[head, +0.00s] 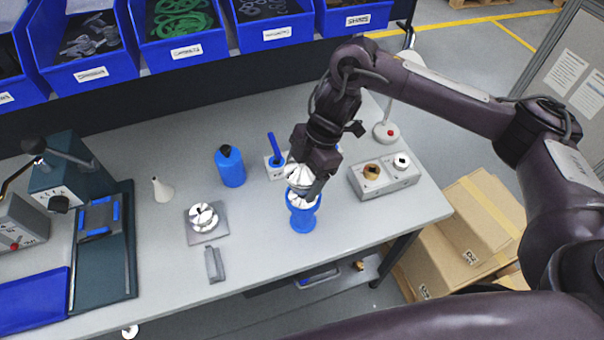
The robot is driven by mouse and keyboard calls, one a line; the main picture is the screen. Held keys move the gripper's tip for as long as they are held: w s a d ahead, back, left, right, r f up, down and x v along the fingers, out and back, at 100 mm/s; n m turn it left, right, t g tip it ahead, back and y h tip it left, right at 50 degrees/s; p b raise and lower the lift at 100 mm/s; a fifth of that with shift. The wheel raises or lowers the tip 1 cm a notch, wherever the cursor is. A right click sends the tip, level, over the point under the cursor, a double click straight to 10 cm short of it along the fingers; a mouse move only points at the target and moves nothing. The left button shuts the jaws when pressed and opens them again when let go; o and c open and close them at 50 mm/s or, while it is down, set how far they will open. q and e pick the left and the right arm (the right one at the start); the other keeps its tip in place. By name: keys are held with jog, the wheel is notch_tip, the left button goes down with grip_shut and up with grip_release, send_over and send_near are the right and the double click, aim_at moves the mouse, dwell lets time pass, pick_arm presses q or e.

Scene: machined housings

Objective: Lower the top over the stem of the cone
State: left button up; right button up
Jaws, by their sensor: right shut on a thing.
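My right gripper (305,178) reaches down from the upper right and is shut on a white, ribbed top (298,174). The top is held over a blue round holder (302,220) near the front of the bench. A white part, seemingly the cone (301,201), sits in the mouth of the holder, just below the held top. The fingers and the top hide the stem, and I cannot tell whether the two white parts touch. My left gripper is not in view.
A grey plate with a white slotted part (203,216), a small white funnel-shaped piece (162,190) and a blue bottle (230,166) stand to the left. A grey box with two knobs (384,178) is to the right. Blue bins (180,50) line the back.

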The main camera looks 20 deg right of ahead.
jog(key=shift+f+b, duration=1.35)
jog(key=shift+f, duration=0.95)
dwell(0.7)
jog(key=o, duration=1.2)
jog(key=shift+w+d+r, duration=0.1)
jog(key=shift+d+r, duration=0.1)
jog(key=shift+r, duration=0.2)
jog(key=v, duration=0.7)
jog(key=shift+f, duration=0.1)
